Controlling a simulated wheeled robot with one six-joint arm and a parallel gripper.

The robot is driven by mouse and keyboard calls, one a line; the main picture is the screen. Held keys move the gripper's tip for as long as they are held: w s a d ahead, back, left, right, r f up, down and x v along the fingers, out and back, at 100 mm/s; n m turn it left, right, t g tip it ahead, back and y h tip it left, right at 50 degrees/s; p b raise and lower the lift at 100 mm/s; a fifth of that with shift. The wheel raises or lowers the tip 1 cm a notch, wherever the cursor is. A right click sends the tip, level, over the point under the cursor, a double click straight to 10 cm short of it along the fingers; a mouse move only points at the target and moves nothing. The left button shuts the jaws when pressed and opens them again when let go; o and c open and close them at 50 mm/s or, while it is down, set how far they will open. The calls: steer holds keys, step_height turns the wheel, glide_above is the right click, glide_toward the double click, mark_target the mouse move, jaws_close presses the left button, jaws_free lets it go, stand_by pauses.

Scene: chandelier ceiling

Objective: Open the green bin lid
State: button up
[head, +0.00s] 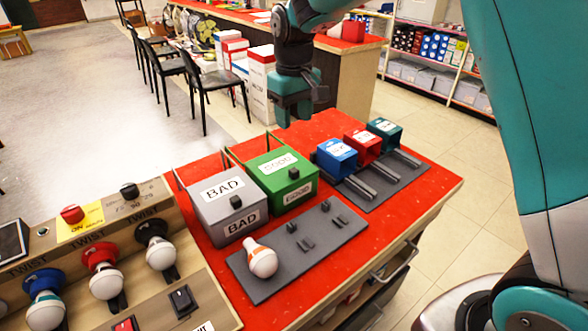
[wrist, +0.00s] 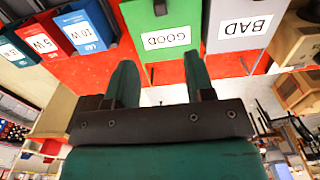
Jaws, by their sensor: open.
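The green bin (head: 282,180) stands on the red table, with "GOOD" labels on its lid and front and a small black knob (head: 293,173) near the lid's front edge. Its lid (head: 275,162) looks shut. In the wrist view the green bin (wrist: 165,68) is at the top centre, with the black knob (wrist: 160,8) at the frame edge. My gripper (head: 284,122) hangs above and behind the green bin, apart from it. In the wrist view my gripper (wrist: 158,70) has its two green fingers spread, with nothing between them.
A grey "BAD" bin (head: 228,207) stands left of the green bin. A grey plate with a bulb (head: 262,261) lies in front. Blue (head: 337,158), red (head: 363,146) and teal (head: 385,133) boxes stand to the right. The red table (head: 400,208) has bare room at right.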

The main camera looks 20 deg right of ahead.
mark_target(294, 169)
step_height(294, 169, down, 15)
steer(key=shift+r+p, duration=0.15)
steer(key=shift+p, duration=0.7)
jaws_close()
steer(key=shift+w, duration=0.1)
